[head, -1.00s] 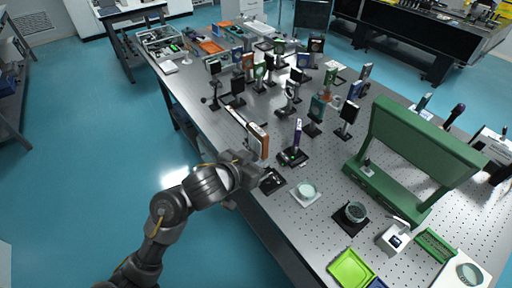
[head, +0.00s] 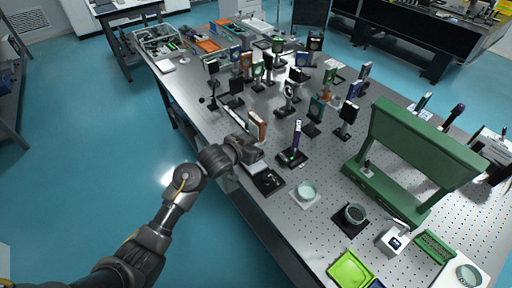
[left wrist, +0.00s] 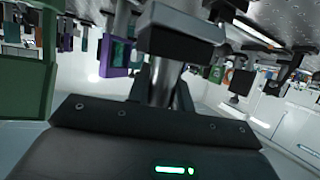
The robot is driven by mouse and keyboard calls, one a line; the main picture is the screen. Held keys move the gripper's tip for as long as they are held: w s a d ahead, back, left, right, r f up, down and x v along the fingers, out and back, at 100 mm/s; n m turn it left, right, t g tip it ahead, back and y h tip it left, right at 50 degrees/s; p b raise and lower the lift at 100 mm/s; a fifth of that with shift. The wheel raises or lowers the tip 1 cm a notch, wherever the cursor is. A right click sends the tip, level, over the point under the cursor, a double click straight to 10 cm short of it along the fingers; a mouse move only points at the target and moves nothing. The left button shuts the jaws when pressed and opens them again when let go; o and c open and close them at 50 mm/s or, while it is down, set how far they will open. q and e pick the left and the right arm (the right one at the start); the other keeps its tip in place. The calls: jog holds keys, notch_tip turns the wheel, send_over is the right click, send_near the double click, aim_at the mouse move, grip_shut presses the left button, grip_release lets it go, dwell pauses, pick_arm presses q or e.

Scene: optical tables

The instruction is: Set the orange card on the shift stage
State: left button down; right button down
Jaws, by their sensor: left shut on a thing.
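The orange card (head: 257,126) stands upright at the fingertips of my left gripper (head: 252,146), near the table's left edge in the head view. The gripper is shut on it, and the wrist hides the card's lower part. In the left wrist view the gripper's dark body fills the bottom and the card cannot be made out. A low black stage (head: 268,181) lies on the table just in front of the gripper. A black base with a green light (head: 292,158) holds a purple card (head: 297,136) to the right. I cannot tell for certain which is the shift stage.
Several upright mounted cards and optics crowd the table behind the gripper. A large green frame (head: 419,146) stands at the right. A white pad with a round dish (head: 306,192), a black dish (head: 354,213) and a lime tray (head: 350,269) lie nearer the front.

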pick_arm(q)
jog(key=shift+w+f, duration=0.6)
jog(key=shift+w, duration=0.05)
jog(key=shift+f, duration=0.1)
jog(key=shift+w+f, duration=0.25)
notch_tip(320, 180, down, 2)
jog(key=shift+f+p, duration=0.1)
jog(key=shift+p, duration=0.65)
jog(key=shift+f, duration=0.35)
pick_arm(e)
jog(key=shift+s+r, duration=0.55)
jog(key=shift+r, duration=0.2)
pick_arm(q)
jog(key=shift+f, duration=0.1)
jog(key=c, duration=1.2)
grip_release()
jog(key=shift+s+f, duration=0.1)
jog(key=shift+f, duration=0.05)
jog(key=shift+c, duration=0.2)
